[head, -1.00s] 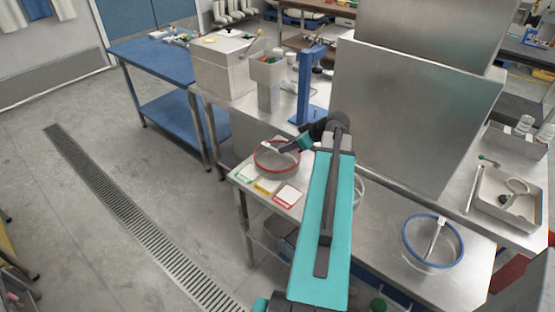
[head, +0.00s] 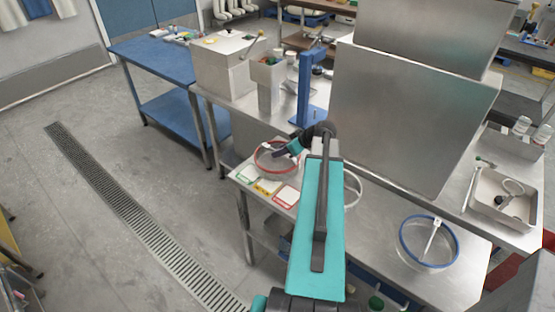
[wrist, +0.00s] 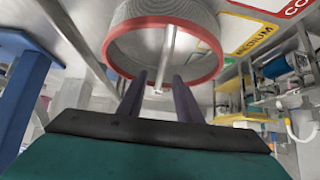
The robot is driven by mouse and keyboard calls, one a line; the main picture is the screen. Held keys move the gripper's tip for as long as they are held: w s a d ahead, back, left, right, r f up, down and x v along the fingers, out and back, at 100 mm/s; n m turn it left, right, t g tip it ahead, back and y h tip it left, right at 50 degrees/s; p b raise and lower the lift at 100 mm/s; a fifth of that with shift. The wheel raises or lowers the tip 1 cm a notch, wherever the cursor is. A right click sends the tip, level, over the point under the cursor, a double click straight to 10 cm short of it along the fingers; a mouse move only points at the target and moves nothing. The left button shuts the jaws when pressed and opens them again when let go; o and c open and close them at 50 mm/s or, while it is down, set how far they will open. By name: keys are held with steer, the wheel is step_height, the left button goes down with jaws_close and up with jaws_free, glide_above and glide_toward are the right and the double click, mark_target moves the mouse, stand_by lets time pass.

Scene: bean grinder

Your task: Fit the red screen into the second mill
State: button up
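The red screen (head: 263,169) is a round mesh sieve with a red rim and a pale bar handle across it. It lies at the left end of the steel table in the head view, behind the coloured cards. In the wrist view its red rim (wrist: 111,55) fills the top middle, with the bar handle (wrist: 168,55) pointing between my fingers. My gripper (wrist: 160,78) is open, its dark fingers either side of the handle's end with gaps showing. My gripper (head: 279,152) is at the screen in the head view. I cannot tell which machine is the second mill.
A blue-rimmed screen (head: 402,242) lies at the table's right, and a pale-rimmed one (head: 357,190) is partly behind my arm. A large steel housing (head: 400,115) stands behind. A blue stand (head: 304,85) and a grey box machine (head: 222,72) are further back. Cards (head: 267,187) lie in front.

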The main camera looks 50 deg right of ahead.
stand_by(0.4)
jaws_close()
stand_by(1.3)
